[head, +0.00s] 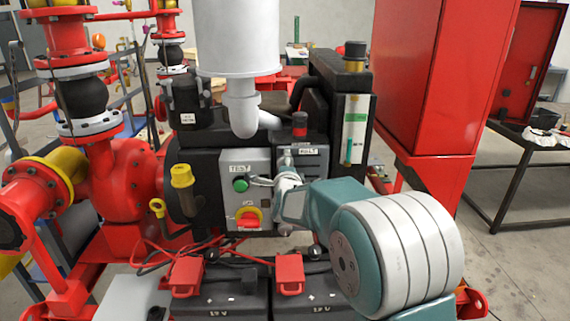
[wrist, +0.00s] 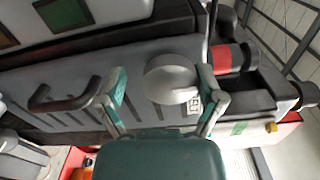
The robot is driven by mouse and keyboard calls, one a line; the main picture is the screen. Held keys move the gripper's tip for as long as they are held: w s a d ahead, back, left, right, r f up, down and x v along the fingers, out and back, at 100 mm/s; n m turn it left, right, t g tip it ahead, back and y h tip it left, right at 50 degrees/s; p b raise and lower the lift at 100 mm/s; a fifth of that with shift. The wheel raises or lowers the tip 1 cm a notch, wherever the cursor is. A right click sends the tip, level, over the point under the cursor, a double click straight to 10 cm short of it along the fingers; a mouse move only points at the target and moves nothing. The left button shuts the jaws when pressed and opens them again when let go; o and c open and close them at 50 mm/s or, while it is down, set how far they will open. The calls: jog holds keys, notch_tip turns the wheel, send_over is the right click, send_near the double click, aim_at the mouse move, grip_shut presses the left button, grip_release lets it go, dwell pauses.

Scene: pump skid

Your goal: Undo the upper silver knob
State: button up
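The silver knob (wrist: 172,79) is a round, light-grey disc on the dark panel in the wrist view. My gripper (wrist: 162,78) is open, with one finger on each side of the knob. A clear gap shows between the left finger and the knob; the right finger is very close to its rim, and I cannot tell if it touches. In the head view my gripper (head: 276,183) is at the dark panel, right beside the grey control box (head: 232,165). There the gripper hides much of the knob area.
The control box carries a green button (head: 240,185) and a red-and-yellow switch (head: 249,218). A dark handle (wrist: 64,97) lies left of the knob in the wrist view. Black batteries (head: 222,292) stand below; a red cabinet (head: 431,80) is at right.

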jog(key=shift+r, duration=0.2)
jog(key=shift+s, duration=0.4)
jog(key=s, duration=1.1)
jog(key=shift+a, duration=0.3)
jog(key=shift+f, duration=0.1)
